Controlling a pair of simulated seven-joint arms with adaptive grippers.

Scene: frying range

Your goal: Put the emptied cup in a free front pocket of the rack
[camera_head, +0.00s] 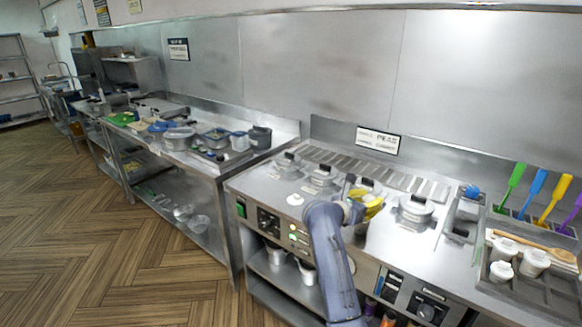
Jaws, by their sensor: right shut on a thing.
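My right gripper (358,208) is over the range at the third well from the left. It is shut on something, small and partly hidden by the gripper. A yellow thing (373,208) shows right at the jaws; I cannot tell whether it is the cup or lies in the well behind. The rack (520,293) is at the right end of the counter, well right of the gripper. White cups (503,248) stand in it, with others in front (501,272) and beside (535,262). Dark, empty-looking pockets show at its front right. My left gripper is out of view.
Lidded wells (415,208) stand right of the gripper, and more lidded wells (322,175) left. A narrow metal holder (463,215) with a blue item lies between gripper and rack. Coloured-handled utensils (537,190) stand behind the rack. A wooden tool (535,243) lies by the cups.

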